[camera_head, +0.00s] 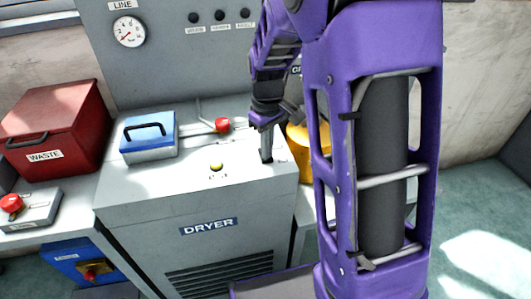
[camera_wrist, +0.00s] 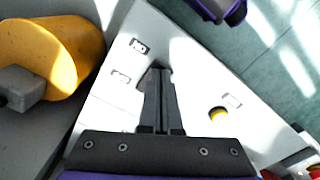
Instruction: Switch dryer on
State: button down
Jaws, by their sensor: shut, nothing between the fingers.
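The dryer (camera_head: 209,250) is a grey cabinet with a DRYER label on its front and a pale top. A small yellow button (camera_head: 216,167) sits on the top, and it also shows in the wrist view (camera_wrist: 218,115). My gripper (camera_head: 267,158) is shut and empty, pointing down at the right part of the dryer top. In the wrist view its fingertips (camera_wrist: 160,72) are at a small dark part between two small labels and the button. The fingers hide most of that part, so I cannot tell its position or whether they touch it.
A blue-lidded box (camera_head: 148,136) and a red knob (camera_head: 222,125) stand at the back of the dryer top. A yellow cylinder (camera_wrist: 60,50) is beside the dryer. A red WASTE bin (camera_head: 55,125) stands at left. A gauge (camera_head: 128,31) is on the panel behind.

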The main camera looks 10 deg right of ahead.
notch_tip(320, 180, up, 7)
jog(key=p, duration=0.5)
jog(key=shift+p, duration=0.3)
dwell(0.5)
